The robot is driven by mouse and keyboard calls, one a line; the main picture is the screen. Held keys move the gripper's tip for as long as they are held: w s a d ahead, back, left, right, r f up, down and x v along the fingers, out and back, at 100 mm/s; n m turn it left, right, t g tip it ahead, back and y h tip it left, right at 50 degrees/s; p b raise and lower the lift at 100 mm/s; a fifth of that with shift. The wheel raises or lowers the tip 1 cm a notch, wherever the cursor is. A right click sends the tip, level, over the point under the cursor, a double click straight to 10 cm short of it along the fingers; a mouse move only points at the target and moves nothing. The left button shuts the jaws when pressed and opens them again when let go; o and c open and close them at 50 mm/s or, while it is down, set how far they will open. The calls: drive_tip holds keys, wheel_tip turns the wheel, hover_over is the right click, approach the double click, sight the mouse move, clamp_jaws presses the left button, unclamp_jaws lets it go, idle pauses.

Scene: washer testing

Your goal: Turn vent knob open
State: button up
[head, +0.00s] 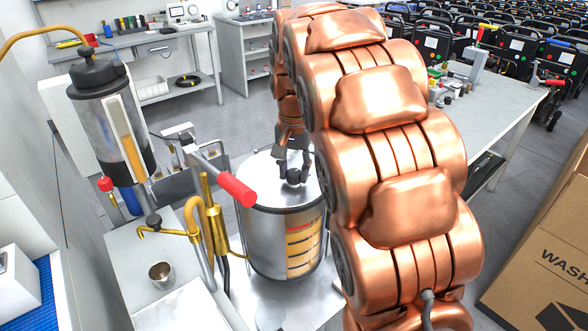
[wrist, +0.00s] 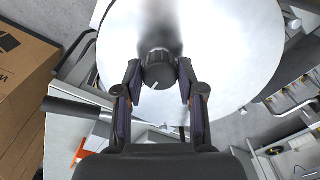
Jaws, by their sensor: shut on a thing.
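The vent knob (wrist: 160,70) is a dark round knob with a pale mark, on the bright lid of a metal drum. In the head view the knob (head: 293,178) sits on top of the drum (head: 262,240). My gripper (wrist: 160,82) comes at the knob from above, one dark finger on each side, and is shut on it. In the head view my gripper (head: 294,162) partly hides the knob and lid. How far the knob is turned is hard to tell.
A red-handled lever (head: 236,189) with brass pipes stands just left of the drum. A dark-topped cylinder (head: 105,110) stands at the left, with a metal cup (head: 161,274) on the bench below. A workbench (head: 510,105) is behind my arm; a cardboard box (head: 545,250) is at right.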

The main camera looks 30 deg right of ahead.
sight(294, 172)
drive_tip(key=shift+m, duration=0.3)
idle(0.4)
drive_tip(key=o, duration=1.1)
drive_tip(key=shift+o, duration=0.2)
wheel_tip(294, 172, up, 12)
idle(0.6)
